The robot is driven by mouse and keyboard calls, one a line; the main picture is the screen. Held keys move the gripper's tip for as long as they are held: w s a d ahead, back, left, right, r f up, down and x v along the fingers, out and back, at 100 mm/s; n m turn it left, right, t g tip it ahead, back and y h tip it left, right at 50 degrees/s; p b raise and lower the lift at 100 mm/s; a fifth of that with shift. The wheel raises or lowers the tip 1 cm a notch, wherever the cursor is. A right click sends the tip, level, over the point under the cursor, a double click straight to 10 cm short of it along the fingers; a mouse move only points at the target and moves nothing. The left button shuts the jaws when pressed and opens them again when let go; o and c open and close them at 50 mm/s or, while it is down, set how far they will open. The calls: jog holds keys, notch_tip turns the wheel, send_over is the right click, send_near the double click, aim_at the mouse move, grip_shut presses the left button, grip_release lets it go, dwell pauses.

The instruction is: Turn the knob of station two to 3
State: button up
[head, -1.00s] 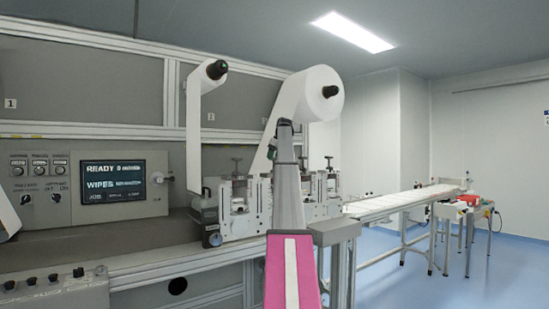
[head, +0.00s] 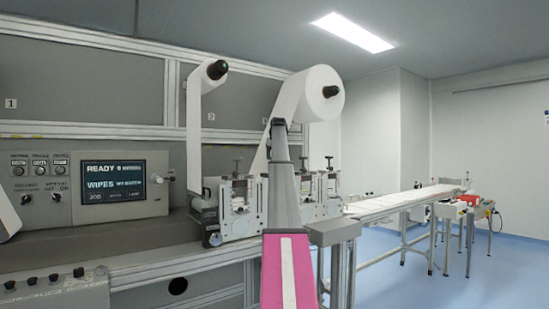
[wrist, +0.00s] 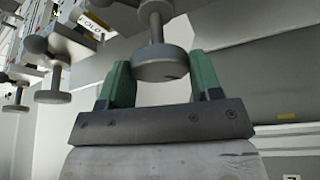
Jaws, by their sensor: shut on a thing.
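In the wrist view, a round grey knob (wrist: 160,68) on a vertical stem sits between the two green fingers of my gripper (wrist: 158,75). The gripper is shut on the knob, one finger on each side. No scale or reading for this knob is legible. In the head view, my arm (head: 287,195) reaches toward the machine and hides my gripper and the held knob. Station units with upright screw knobs show on both sides of the arm, including a left knob (head: 237,164) and a right knob (head: 328,162).
In the wrist view, another knob (wrist: 52,96) hangs at the left, apart from my gripper. In the head view, a screen (head: 114,181) reads READY and WIPES. Two white rolls hang above, the larger one (head: 322,92) right of my arm. A conveyor (head: 400,200) runs right.

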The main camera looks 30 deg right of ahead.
jog(key=m+h, duration=0.1)
jog(key=m, duration=0.4)
jog(key=shift+a+g+h, duration=0.15)
jog(key=shift+g+h, duration=0.25)
jog(key=shift+m, duration=0.3)
jog(key=o, duration=0.9)
jog(key=shift+r, duration=0.1)
jog(key=v, duration=1)
jog(key=shift+s+a+r, duration=0.1)
jog(key=shift+a+r, duration=0.05)
jog(key=shift+r, duration=0.05)
